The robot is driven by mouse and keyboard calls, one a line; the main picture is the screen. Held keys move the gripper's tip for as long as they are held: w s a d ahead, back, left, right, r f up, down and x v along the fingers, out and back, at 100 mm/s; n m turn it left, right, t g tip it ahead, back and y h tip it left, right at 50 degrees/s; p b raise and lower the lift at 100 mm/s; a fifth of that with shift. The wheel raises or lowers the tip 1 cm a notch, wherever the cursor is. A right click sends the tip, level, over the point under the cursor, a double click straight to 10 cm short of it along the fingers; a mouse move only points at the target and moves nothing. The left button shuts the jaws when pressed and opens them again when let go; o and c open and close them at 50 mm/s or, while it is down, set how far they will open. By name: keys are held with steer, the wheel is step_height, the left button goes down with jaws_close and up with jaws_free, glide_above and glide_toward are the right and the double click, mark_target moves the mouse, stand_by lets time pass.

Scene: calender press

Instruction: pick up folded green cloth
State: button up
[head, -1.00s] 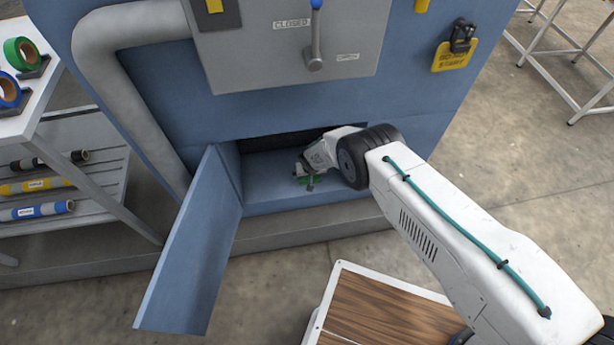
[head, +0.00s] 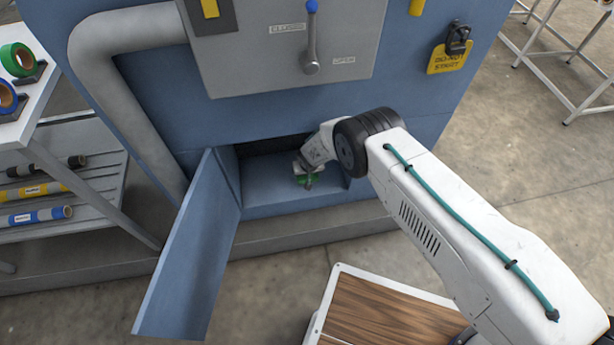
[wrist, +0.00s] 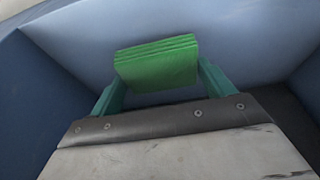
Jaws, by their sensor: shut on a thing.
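The folded green cloth (wrist: 157,64) sits between the two teal fingers of my gripper (wrist: 160,88) in the wrist view. My gripper is shut on it, with the layered folded edge showing at the top. In the head view the cloth (head: 306,180) is a small green patch at my gripper (head: 307,182), inside the open compartment (head: 265,188) of the blue machine. My wrist hides part of it there. I cannot tell whether the cloth touches the compartment floor.
The compartment's blue door (head: 190,250) hangs open at the left. A lever (head: 311,45) is on the grey panel above. A shelf rack (head: 75,190) with rolls stands at the left. A wood-topped platform (head: 380,310) is at the bottom.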

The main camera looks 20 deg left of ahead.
steer(key=s+r, duration=0.1)
steer(key=s, duration=1.5)
steer(key=shift+a+r, duration=0.2)
steer(key=shift+r, duration=0.15)
steer(key=shift+o, duration=0.9)
steer(key=shift+c, duration=0.5)
